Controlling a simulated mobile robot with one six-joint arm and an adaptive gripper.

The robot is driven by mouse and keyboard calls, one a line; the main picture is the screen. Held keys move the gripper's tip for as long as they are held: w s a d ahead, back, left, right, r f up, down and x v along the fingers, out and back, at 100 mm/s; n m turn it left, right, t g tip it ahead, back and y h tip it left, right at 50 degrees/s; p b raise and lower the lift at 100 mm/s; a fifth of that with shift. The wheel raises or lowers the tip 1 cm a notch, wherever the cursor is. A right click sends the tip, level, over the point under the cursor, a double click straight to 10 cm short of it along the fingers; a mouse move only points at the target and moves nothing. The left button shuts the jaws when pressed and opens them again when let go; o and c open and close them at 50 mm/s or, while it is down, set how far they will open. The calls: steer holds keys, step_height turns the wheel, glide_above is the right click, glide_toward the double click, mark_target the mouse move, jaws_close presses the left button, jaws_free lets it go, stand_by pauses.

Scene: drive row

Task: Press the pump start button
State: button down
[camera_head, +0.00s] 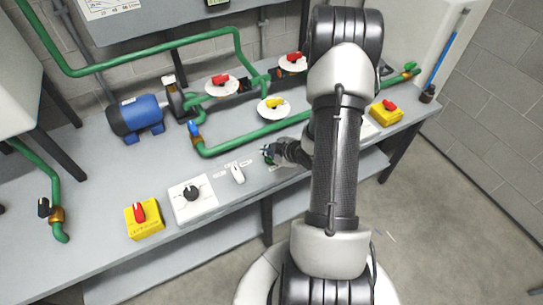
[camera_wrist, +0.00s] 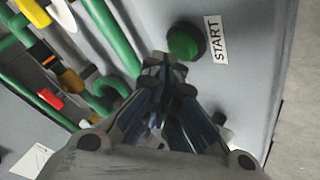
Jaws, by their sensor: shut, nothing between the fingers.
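The green start button (camera_wrist: 184,41), a round cap in a dark ring, is in the upper middle of the wrist view. A white START label (camera_wrist: 216,40) is beside it on the grey panel. My gripper (camera_wrist: 165,62) is shut and empty, its fingertips close to the button's lower left edge in the picture; I cannot tell whether they touch it. In the head view my gripper (camera_head: 271,153) is low over the bench front, and it largely hides the button there. The blue pump motor (camera_head: 140,115) sits at the back left of the bench.
On the bench (camera_head: 100,190) stand a white box with a black knob (camera_head: 191,193), a white lever switch (camera_head: 237,173) and a yellow box with a red handle (camera_head: 144,218). Another yellow box (camera_head: 386,113) is at the right. Green pipes (camera_head: 250,138) run behind my gripper.

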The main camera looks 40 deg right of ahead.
mark_target(269, 159)
step_height(269, 159, up, 6)
steer(key=p, duration=0.4)
stand_by(0.9)
